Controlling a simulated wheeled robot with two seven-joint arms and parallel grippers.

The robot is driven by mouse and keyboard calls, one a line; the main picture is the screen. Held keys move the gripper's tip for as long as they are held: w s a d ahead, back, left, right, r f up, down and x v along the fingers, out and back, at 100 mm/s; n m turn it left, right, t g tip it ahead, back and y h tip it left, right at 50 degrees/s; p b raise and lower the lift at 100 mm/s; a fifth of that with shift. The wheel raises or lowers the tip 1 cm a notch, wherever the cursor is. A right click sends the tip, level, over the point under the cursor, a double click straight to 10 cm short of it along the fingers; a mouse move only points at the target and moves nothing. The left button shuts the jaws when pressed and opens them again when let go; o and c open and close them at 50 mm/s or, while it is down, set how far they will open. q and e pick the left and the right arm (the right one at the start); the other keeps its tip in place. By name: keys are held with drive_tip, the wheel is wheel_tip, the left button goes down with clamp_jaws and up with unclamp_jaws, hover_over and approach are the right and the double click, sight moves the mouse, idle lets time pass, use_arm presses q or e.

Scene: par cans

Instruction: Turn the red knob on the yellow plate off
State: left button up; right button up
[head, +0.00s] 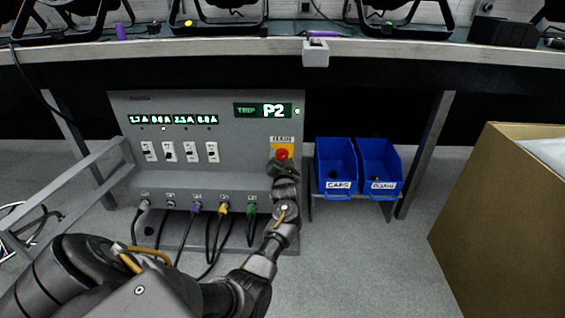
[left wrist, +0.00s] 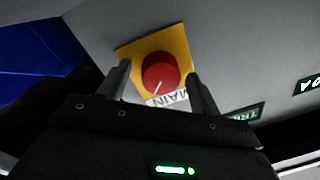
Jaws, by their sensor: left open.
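The red knob (head: 282,154) sits on the yellow plate (head: 291,145) at the right side of the grey power panel. In the left wrist view the red knob (left wrist: 160,73) shows a pale pointer line toward its lower edge, and the yellow plate (left wrist: 178,42) carries a MAIN label (left wrist: 170,99). My left gripper (head: 283,165) is at the knob in the head view. In the left wrist view its two fingers (left wrist: 160,85) stand open on either side of the knob. I cannot tell whether they touch it. My right gripper is not in view.
The grey panel (head: 240,150) has several white switches, lit displays and a P2 display (head: 274,110). Cables hang from its lower front. Two blue bins (head: 337,185) stand right of it. A cardboard box (head: 500,220) is at the right, and a worktop (head: 180,47) runs above.

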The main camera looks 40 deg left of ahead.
use_arm(q)
drive_tip(key=c, duration=1)
